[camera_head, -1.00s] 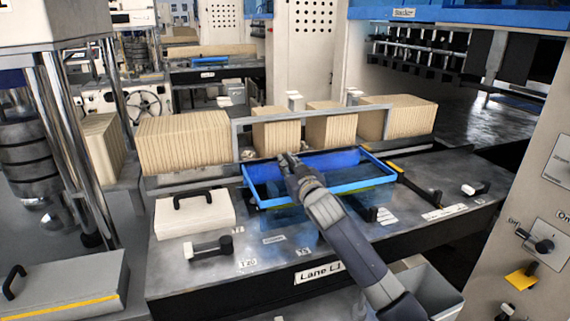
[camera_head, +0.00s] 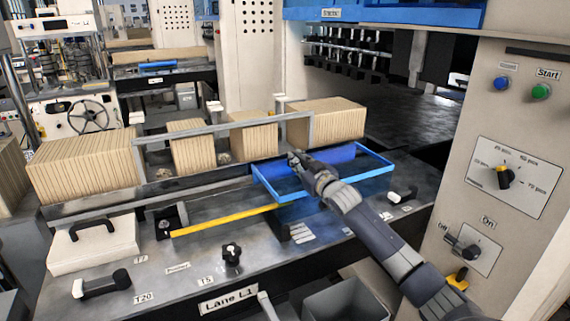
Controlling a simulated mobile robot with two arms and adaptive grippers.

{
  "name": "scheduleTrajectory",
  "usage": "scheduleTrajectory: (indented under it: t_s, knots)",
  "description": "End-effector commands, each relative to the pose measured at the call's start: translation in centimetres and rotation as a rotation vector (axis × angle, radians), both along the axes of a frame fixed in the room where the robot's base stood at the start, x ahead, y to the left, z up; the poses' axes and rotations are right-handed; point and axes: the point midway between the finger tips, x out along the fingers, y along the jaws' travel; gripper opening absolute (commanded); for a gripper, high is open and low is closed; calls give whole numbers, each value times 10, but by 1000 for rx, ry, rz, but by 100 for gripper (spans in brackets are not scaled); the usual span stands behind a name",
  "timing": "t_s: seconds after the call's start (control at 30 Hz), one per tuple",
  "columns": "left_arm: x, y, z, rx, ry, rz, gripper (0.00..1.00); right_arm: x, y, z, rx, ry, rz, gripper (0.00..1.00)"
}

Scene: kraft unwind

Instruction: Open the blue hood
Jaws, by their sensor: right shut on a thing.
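The blue hood (camera_head: 378,171) is a blue-rimmed frame with a clear middle and a solid blue back part. It lies over the right part of the Lane L1 table (camera_head: 330,255). My right gripper (camera_head: 294,160) comes in from the lower right, reaches across the hood and is shut on it at its back left part. The exact grip point is small and partly hidden by the fingers. My forearm crosses the hood's front rim in the picture. My left gripper is not in view.
Left of the hood, a yellow strip (camera_head: 225,221) and a black knob (camera_head: 232,256) lie bare on the table. Rows of brown kraft sheets (camera_head: 328,118) stand behind. A white box (camera_head: 95,245) is at left. A control panel (camera_head: 508,178) rises at right.

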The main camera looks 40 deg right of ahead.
Motion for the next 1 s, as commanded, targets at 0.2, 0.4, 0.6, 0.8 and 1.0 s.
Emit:
scheduleTrajectory:
  t_s: [0.2,0.4,0.6,0.8,1.0]
  knots:
    - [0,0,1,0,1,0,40,-4,-16,1,-3,-1,1,0]
    - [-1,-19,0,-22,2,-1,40,-4,-19,0,0,-2,2,0]
    - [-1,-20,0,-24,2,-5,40,-4,-18,0,0,-1,3,0]
    - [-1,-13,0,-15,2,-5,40,-4,-18,0,0,0,3,32]
    - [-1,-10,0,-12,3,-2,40,-4,-18,-1,0,1,4,35]
